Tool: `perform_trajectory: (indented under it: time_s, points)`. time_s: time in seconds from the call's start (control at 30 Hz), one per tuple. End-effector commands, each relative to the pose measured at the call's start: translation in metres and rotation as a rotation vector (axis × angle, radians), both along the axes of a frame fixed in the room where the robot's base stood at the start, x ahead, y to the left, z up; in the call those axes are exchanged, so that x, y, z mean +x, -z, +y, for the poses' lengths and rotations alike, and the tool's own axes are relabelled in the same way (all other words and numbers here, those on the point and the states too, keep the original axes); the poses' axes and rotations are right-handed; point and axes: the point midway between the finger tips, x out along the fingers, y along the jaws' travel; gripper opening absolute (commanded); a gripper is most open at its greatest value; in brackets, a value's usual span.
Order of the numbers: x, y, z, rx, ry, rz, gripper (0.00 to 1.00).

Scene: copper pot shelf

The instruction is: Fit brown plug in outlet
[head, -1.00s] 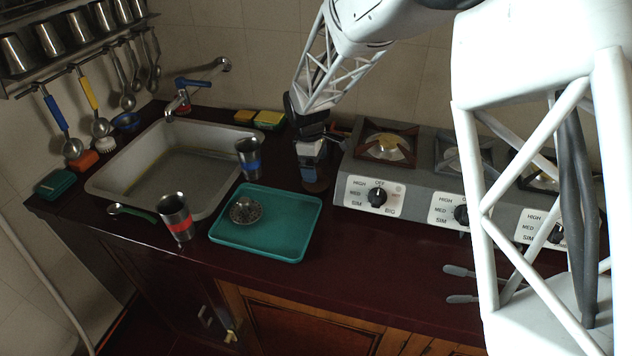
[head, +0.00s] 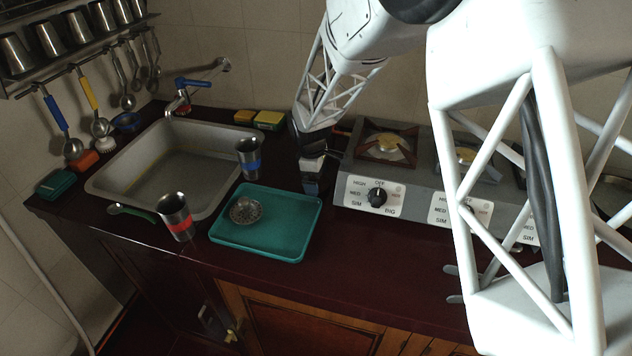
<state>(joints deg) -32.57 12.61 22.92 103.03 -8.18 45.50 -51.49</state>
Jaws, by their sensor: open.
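My gripper (head: 312,186) points down in the narrow strip of dark counter between the teal tray and the stove. Its fingertips are low, close to the counter top. It is open, though the gap between the fingers is hard to make out from here. I cannot make out a brown plug; the gripper may hide it. No outlet can be made out in this view.
The teal tray (head: 290,246) holds a round metal strainer (head: 245,210). Metal cups with blue (head: 248,158) and red (head: 175,217) bands stand nearby. The stove (head: 425,190) is close on the right, the sink (head: 110,180) on the left. The front counter is clear.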

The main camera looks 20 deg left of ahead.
Motion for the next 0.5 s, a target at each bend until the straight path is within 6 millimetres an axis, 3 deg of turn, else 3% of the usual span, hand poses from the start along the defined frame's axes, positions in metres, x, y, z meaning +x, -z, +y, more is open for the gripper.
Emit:
perform_trajectory:
  time_s: [0.4, 0.5]
  points:
    - [0.0000, -0.0005, 0.0002, 0.000, 0.000, 0.000, 1.00]
    - [0.0000, -0.0005, 0.0002, 0.000, 0.000, 0.000, 0.86]
